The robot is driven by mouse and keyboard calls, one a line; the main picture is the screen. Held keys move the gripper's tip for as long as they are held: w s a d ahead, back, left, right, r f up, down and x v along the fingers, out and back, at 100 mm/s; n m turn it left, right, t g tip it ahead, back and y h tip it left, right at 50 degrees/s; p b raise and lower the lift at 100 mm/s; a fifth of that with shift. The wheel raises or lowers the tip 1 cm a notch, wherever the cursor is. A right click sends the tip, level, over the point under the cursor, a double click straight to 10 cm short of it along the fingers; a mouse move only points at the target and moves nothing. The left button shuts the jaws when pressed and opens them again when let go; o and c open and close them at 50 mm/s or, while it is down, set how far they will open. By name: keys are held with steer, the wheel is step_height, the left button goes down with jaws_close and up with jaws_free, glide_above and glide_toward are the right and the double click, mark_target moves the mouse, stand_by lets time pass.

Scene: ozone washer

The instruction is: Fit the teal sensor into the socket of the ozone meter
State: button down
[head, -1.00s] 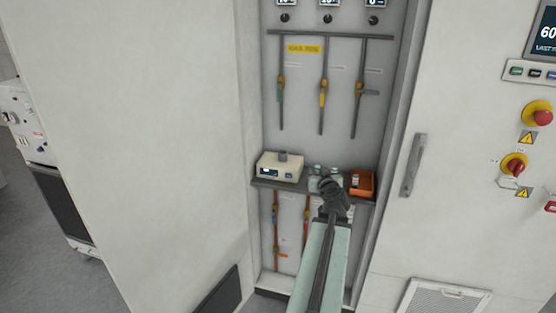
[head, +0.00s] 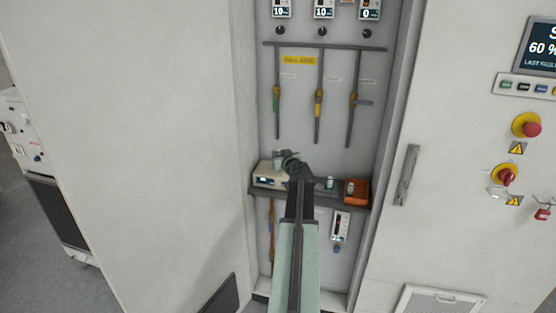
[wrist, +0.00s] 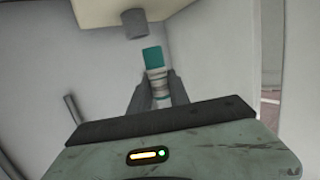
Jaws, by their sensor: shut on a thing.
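The teal sensor, with a teal end and a pale banded body, is in my gripper (wrist: 157,90) in the wrist view; its teal end (wrist: 152,56) sticks out past the fingers. The ozone meter is a cream box (head: 268,180) at the left end of the shelf in the head view. In the wrist view its underside-up edge (wrist: 175,12) shows at the top, with the dark grey round socket (wrist: 135,23) standing out from it. The teal end is close to the socket, with a small gap and a little to its right.
The grey shelf (head: 318,199) also holds a small pale bottle (head: 330,183) and an orange case (head: 357,191) to the right. Pipes with valves (head: 318,103) hang on the wall above. Cabinet side walls close in the alcove.

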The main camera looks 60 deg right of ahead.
steer(key=w+d+f+b, duration=0.1)
steer(key=d, duration=0.1)
steer(key=w+d+f+b, duration=0.1)
steer(key=d, duration=0.1)
steer(key=w+d+f+b, duration=0.1)
steer(key=d+f+b, duration=0.1)
steer(key=shift+w+f, duration=0.1)
steer(key=shift+w, duration=0.2)
steer(key=shift+f+b, duration=0.65)
steer(key=c, duration=1.2)
jaws_free()
steer(key=shift+r, duration=0.1)
steer(key=shift+c, duration=0.2)
steer(key=shift+r, duration=0.1)
